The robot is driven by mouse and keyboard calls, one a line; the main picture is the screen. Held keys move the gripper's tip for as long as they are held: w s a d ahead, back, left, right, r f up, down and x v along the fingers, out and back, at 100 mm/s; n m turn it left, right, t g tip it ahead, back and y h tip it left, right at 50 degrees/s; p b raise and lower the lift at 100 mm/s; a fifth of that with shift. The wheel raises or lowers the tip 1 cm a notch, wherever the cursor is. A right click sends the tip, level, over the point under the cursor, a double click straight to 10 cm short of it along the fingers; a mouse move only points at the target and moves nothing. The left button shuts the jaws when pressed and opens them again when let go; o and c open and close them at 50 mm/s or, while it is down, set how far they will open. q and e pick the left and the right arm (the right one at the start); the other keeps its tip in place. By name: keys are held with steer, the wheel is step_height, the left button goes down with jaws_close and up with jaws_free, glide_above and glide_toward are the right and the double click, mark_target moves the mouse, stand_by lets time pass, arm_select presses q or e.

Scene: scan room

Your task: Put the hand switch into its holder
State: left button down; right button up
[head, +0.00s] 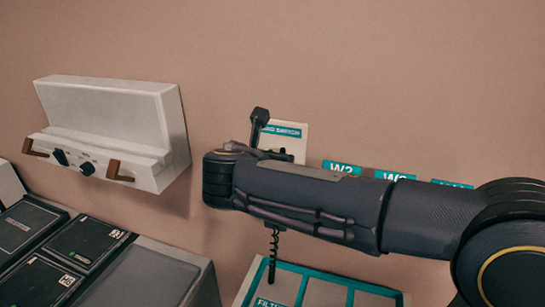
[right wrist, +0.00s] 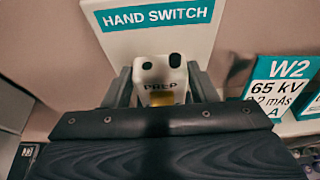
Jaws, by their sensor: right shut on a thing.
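The hand switch (right wrist: 161,80) is a pale, upright body with two dark buttons, a PREP label and a yellow patch. It sits between the two fingers of my right gripper (right wrist: 160,74), which is shut on it. Right behind it is the holder's white plate (right wrist: 165,38) with a teal HAND SWITCH label. The plate also shows on the wall in the head view (head: 297,145), partly covered by my right arm. The holder's cradle is hidden, so I cannot tell whether the switch touches it. A dark coiled cord (head: 274,243) hangs below my wrist. My left gripper is out of view.
A white wall box (head: 105,115) with knobs and brown handles is at left. Dark panels (head: 84,238) lie below it. A teal-divided tray (head: 318,291) is under my arm. W2 (head: 342,167) and other cards line the wall to the right of the plate.

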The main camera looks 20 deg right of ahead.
steer(key=o, duration=1.5)
